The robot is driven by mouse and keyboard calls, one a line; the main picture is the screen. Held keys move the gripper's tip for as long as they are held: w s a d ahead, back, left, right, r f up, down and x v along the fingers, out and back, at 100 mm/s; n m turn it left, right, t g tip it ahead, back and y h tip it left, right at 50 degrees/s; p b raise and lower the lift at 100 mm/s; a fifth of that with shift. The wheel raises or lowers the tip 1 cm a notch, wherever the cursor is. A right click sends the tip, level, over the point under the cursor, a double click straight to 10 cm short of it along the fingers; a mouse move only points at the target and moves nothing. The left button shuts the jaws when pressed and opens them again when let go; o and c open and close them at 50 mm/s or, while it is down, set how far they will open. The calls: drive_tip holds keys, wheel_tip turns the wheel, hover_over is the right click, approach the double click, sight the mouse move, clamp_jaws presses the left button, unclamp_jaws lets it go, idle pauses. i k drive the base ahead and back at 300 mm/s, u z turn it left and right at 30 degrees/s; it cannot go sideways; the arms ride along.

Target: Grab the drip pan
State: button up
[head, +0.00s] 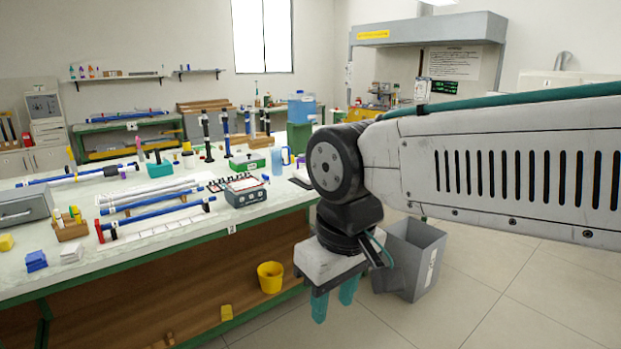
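I cannot pick out a drip pan for certain in the head view. A grey, box-like metal thing (25,207) sits at the left edge of the workbench and is cut off by the frame. A yellow bucket (270,277) stands on the wooden lower shelf of the bench. My gripper (335,298) hangs down in front of the bench's right end, its two teal fingers apart with nothing between them. It is to the right of the yellow bucket, over the floor.
The white-topped workbench (160,235) carries blue rods, a grey device (245,190) and a green box (247,162). A grey open bin (412,257) stands on the floor behind my gripper. The floor at right is clear.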

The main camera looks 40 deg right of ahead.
sight(301, 173)
drive_tip(key=z, duration=0.2)
drive_tip(key=i, duration=0.35)
drive_tip(key=z, duration=0.75)
drive_tip(key=i, duration=1.8)
drive_tip(key=u, duration=0.65)
drive_tip(key=i, duration=0.45)
drive_tip(key=u, duration=0.15)
